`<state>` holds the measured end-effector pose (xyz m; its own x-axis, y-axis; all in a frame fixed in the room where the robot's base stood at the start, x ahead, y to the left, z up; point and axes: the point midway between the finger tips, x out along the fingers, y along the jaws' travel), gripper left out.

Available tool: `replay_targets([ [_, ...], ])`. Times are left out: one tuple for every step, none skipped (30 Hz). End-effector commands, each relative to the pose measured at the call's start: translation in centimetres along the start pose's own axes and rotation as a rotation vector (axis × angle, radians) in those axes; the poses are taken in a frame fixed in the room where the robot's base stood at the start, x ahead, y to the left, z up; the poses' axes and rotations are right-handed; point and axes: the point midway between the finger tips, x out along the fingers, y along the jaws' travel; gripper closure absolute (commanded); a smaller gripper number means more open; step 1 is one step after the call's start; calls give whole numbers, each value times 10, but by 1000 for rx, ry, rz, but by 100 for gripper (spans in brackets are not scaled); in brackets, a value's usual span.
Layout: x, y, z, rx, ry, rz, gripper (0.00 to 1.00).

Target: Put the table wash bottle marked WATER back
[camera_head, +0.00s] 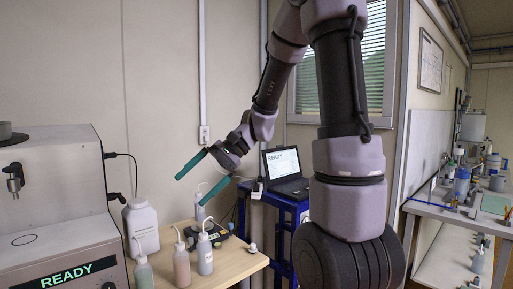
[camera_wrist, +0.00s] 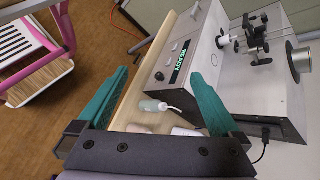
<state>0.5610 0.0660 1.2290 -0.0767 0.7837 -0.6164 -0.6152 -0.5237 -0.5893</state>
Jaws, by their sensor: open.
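In the wrist view my gripper (camera_wrist: 160,76) spreads wide, with a greenish bottle (camera_wrist: 154,106) and partly hidden pale and pinkish bottles (camera_wrist: 187,132) beyond the palm.
The analyser (camera_head: 55,190) with a READY display stands at left; a large white jug (camera_head: 140,224) is beside it. A laptop (camera_head: 285,172) sits on a blue stand (camera_head: 284,203). A bench (camera_head: 455,204) with more bottles is at far right.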

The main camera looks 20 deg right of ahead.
Motion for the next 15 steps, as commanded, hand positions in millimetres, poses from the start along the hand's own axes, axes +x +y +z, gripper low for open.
replay_targets([
  [-11, 6, 13, -58, 69, 45, 0],
  [-17, 11, 18, -87, 108, 73, 0],
  [-26, 16, 24, -125, 164, 107, 0],
  [-33, 21, 29, -151, 206, 131, 0],
  [-40, 25, 33, -177, 249, 153, 0],
  [-49, 30, 38, -214, 309, 180, 0],
  [-57, 34, 42, -242, 355, 199, 0],
  [-64, 38, 46, -270, 402, 217, 0],
  [-75, 42, 51, -305, 466, 238, 0],
  [-83, 45, 54, -331, 514, 251, 0],
  [-90, 48, 57, -355, 559, 263, 0],
  [-101, 52, 62, -386, 619, 276, 0],
  [-108, 54, 64, -408, 662, 283, 0],
  [-115, 56, 67, -429, 701, 289, 0],
  [-123, 58, 71, -452, 749, 296, 0],
])
